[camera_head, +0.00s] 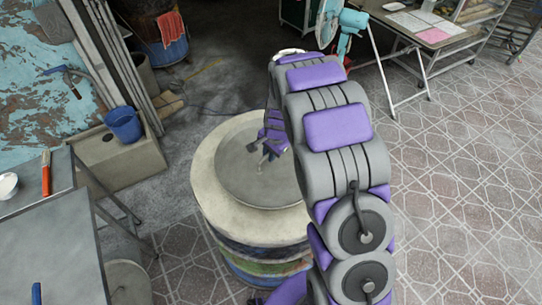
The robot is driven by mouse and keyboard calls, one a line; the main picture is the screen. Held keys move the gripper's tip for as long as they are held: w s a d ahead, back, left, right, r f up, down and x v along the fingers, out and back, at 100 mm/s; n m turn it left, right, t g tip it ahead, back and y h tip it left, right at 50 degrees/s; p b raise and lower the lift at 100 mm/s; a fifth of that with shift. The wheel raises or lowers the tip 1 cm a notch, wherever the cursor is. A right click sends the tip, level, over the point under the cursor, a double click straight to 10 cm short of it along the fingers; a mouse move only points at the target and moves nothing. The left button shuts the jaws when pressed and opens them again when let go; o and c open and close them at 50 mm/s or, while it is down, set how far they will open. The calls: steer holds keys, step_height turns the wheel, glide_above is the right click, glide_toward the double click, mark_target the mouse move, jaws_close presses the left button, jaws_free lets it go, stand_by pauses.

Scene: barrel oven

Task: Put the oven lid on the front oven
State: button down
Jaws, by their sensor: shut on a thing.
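The front oven (215,205) is a round barrel with a wide cream rim and a painted, patterned side. The oven lid (240,185), a flat grey disc, lies over the middle of the oven's top, inside the cream rim. I cannot tell whether it rests fully on the oven or hovers slightly above it. My gripper (262,153) is over the lid's middle and shut on it, seemingly at a small handle. My purple and grey arm hides the right part of the lid and oven, and the grip itself is small and partly hidden.
A blue bucket (123,124) stands on a concrete basin (130,165) at the left. A grey table (50,245) with a red-handled tool (45,175) is at the lower left. Another barrel (165,45) stands behind. A teal fan (335,25) and desk (430,32) are at the back right. Tiled floor at right is clear.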

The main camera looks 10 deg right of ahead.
steer(key=shift+w+a+f, duration=0.1)
steer(key=shift+w, duration=0.5)
steer(key=shift+w+a+f, duration=0.1)
steer(key=shift+w, duration=0.45)
steer(key=f+b, duration=0.1)
steer(key=d+f, duration=0.1)
steer(key=f, duration=0.1)
steer(key=shift+f+b, duration=0.2)
steer(key=shift+b, duration=0.15)
steer(key=shift+r, duration=0.1)
steer(key=shift+a, duration=0.15)
steer(key=c, duration=1.4)
jaws_free()
steer(key=shift+a, duration=0.1)
steer(key=o, duration=0.3)
steer(key=shift+s, duration=0.1)
